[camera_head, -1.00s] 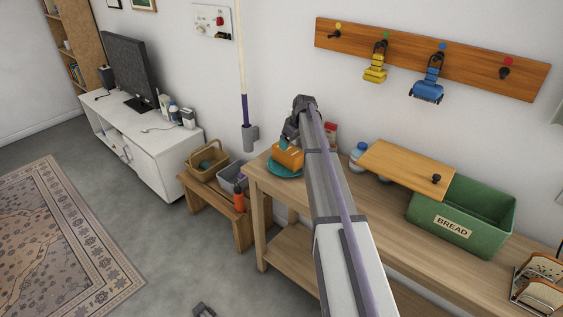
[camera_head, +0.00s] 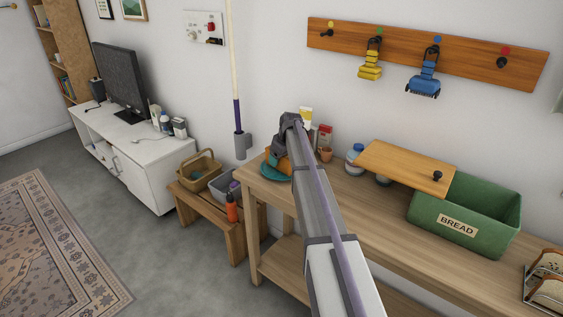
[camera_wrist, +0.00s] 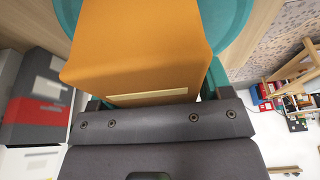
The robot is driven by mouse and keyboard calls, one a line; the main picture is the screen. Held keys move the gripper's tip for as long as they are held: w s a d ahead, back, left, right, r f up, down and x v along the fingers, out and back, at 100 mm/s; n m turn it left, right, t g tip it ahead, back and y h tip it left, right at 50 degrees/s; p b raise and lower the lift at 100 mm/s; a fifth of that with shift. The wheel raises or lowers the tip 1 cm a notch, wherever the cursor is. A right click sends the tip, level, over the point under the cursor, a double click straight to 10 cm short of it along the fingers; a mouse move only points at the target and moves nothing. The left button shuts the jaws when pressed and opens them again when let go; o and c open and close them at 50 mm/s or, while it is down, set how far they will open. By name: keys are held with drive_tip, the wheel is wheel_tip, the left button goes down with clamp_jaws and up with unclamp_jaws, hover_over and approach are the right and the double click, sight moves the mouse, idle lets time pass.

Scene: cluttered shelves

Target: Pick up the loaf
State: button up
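An orange, block-shaped loaf (camera_wrist: 140,45) with a pale stripe fills the upper middle of the wrist view. It sits over a round teal plate (camera_wrist: 228,22). In the head view the loaf (camera_head: 288,152) is largely hidden behind my arm, with the plate (camera_head: 270,174) at the left end of the wooden table. My gripper (camera_head: 280,156) is down at the loaf. In the wrist view its teal fingers show wide apart, one on each side of the loaf. I cannot tell whether they touch it.
A green bread bin (camera_head: 470,220) with a tilted wooden lid (camera_head: 405,165) stands on the right of the table (camera_head: 350,195). Small containers (camera_head: 355,157) stand behind my arm. A rack of bread slices (camera_head: 548,285) is at the far right. A low bench (camera_head: 205,210) stands at left.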

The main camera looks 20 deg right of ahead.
drive_tip(key=c, duration=0.8)
drive_tip(key=shift+o, duration=0.2)
drive_tip(key=shift+r, duration=0.1)
wheel_tip(320, 180, up, 10)
drive_tip(key=p, duration=1)
drive_tip(key=shift+r, duration=0.1)
drive_tip(key=shift+f, duration=0.2)
